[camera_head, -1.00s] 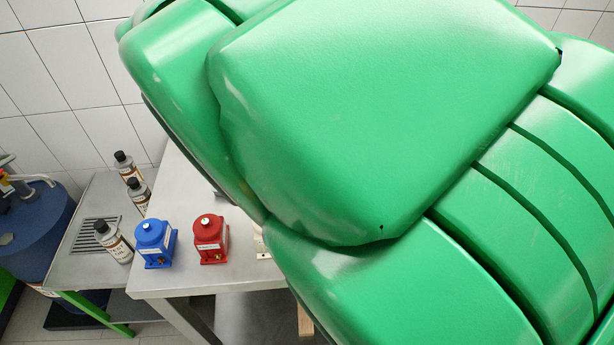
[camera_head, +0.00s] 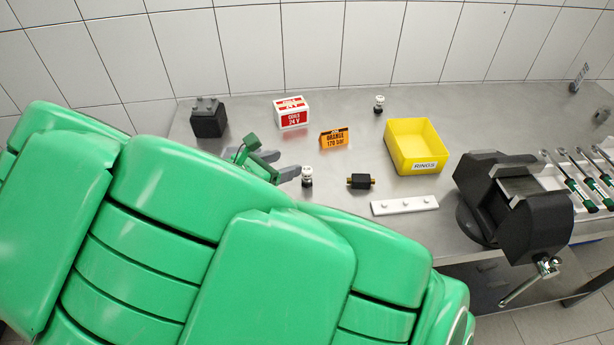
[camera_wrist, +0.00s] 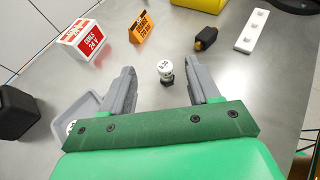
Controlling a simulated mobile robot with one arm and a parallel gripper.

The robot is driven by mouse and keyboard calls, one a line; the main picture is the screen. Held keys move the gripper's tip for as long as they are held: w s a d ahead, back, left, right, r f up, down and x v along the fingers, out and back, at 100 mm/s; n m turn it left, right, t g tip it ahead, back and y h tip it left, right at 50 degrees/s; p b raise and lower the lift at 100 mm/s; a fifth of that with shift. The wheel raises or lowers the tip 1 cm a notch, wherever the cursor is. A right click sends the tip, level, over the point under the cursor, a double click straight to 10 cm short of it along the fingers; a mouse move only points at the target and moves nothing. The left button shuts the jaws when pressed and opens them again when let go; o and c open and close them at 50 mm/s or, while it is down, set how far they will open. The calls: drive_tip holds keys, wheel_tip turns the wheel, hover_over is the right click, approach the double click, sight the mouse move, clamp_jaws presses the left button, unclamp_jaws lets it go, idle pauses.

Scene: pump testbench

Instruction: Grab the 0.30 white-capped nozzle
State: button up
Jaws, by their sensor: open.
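The white-capped nozzle marked 0.30 (camera_wrist: 165,70) stands upright on the steel table, its dark base below the white cap. In the head view a white-capped nozzle (camera_head: 307,176) stands just right of my gripper's fingertips. My gripper (camera_wrist: 163,82) is open, its two grey fingers apart, with the nozzle showing between them near the tips in the wrist view. No contact with the nozzle is visible. In the head view my gripper (camera_head: 290,173) is partly hidden behind my green arm. A second white-capped nozzle (camera_head: 379,103) stands farther back; its label is too small to read.
A black fitting (camera_head: 361,181), a white strip (camera_head: 404,205) and an orange sign (camera_head: 335,139) lie around the nozzle. A coils box (camera_head: 291,113), a black block (camera_head: 208,118) and a yellow rings bin (camera_head: 414,147) stand farther out. A vise (camera_head: 510,205) stands at right.

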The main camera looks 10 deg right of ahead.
approach(306, 171)
drive_tip(key=shift+x, duration=0.8)
drive_tip(key=shift+w+d+f, duration=0.15)
drive_tip(key=shift+w+d, duration=0.25)
drive_tip(key=shift+x, duration=3.1)
clamp_jaws()
